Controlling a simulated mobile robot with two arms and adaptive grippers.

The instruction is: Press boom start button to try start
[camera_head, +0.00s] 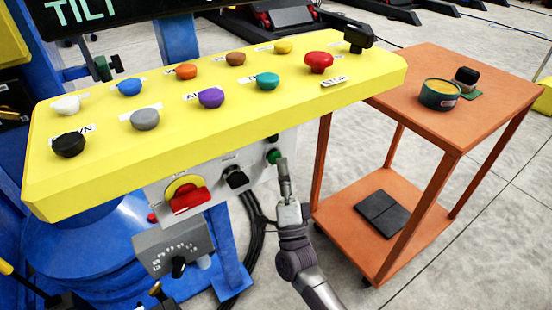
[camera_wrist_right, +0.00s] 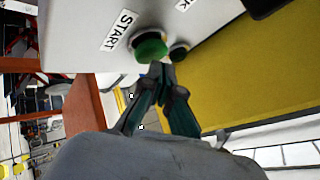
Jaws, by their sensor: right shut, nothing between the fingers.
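The green start button (camera_head: 273,156) sits on the grey front panel (camera_head: 222,180) below the yellow console top. In the right wrist view the green button (camera_wrist_right: 150,47) shows beside a START label (camera_wrist_right: 119,31). My right gripper (camera_head: 283,165) comes up from below, its fingers together and empty, with the tips close beside the button. In the right wrist view my right gripper's tips (camera_wrist_right: 160,72) are just below the button. I cannot tell whether they touch it. My left gripper is not clearly seen.
The yellow console (camera_head: 190,125) overhangs the panel and carries several coloured buttons. A red-and-yellow rotary switch (camera_head: 187,195) and a black knob (camera_head: 235,178) sit left of the green button. An orange cart (camera_head: 410,100) stands at right. Black cables (camera_head: 260,228) hang below.

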